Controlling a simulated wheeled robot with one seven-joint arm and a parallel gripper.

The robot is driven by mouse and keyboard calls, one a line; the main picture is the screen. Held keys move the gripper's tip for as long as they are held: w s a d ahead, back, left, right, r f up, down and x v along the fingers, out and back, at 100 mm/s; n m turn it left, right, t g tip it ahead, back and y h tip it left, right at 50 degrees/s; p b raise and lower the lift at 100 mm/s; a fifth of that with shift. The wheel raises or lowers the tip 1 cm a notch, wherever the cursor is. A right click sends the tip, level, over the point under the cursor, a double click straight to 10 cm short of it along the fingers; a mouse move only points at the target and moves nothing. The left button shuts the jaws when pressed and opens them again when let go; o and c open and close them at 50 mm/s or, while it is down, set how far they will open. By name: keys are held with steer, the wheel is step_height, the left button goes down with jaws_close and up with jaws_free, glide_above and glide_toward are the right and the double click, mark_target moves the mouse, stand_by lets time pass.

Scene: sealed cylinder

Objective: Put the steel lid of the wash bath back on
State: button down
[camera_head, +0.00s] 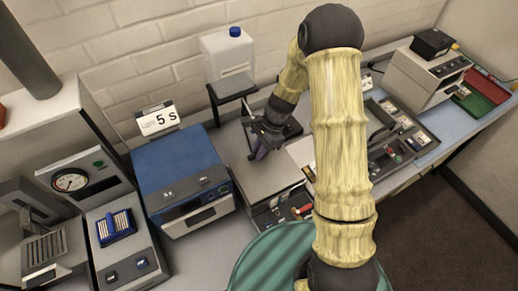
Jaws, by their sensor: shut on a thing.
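My gripper (259,146) is just left of the picture's middle, pointing down beside the black stand. It is shut on a small dark purplish piece, largely hidden by the fingers; I cannot tell whether this is a handle of the lid. Below it is a flat grey metal surface (276,178), which looks like the steel lid or the top of the wash bath; I cannot tell which. My arm hides what lies to the right.
A blue-topped instrument (180,165) with a "5 s" card (158,120) stands left of the gripper. A white canister (228,55) with a blue cap sits on a black stand (232,86) behind. Gauge equipment (70,181) is far left. Trays and boxes (428,70) fill the right bench.

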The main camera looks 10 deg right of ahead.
steer(key=shift+f, duration=0.45)
steer(key=c, duration=1.4)
jaws_free()
steer(key=shift+c, duration=0.2)
steer(key=shift+r, duration=0.1)
steer(key=shift+r, duration=0.6)
steer(key=shift+w+d+r, duration=0.1)
steer(key=shift+w+r, duration=0.05)
steer(key=shift+r, duration=0.1)
steer(key=b+v, duration=0.3)
steer(key=v, duration=0.8)
steer(key=shift+r, duration=0.2)
